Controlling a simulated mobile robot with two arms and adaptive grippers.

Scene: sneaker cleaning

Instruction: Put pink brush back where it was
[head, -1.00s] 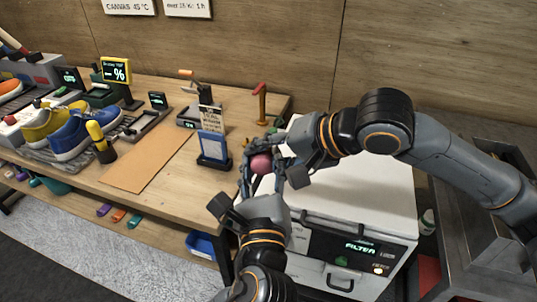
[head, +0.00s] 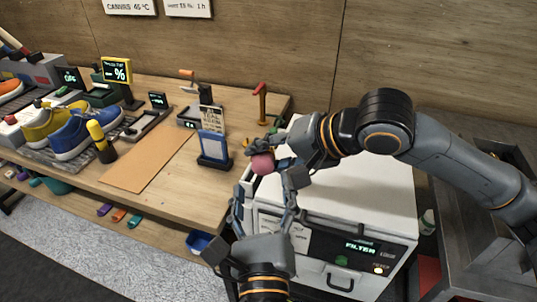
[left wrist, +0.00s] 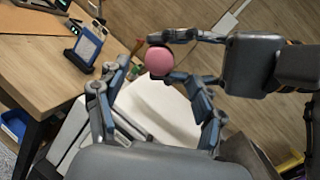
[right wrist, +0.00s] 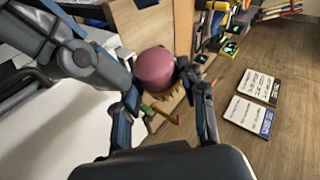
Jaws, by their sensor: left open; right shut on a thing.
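The pink brush (head: 262,163) is a round pink piece held in my right gripper (head: 275,150), above the front right corner of the bench. It also shows in the left wrist view (left wrist: 158,61) and the right wrist view (right wrist: 155,70), where tan bristles show at its lower edge between the fingers. My right gripper is shut on it. My left gripper (head: 262,212) is open and empty, below and apart from the brush, with its fingers spread in the left wrist view (left wrist: 158,105).
The wooden bench (head: 200,210) carries a blue-framed stand (head: 213,150), a brown mat (head: 150,160) and shoes (head: 85,130). A white machine (head: 385,195) with a FILTER display stands to the right. A red-topped tool (head: 260,103) stands upright at the bench's back right.

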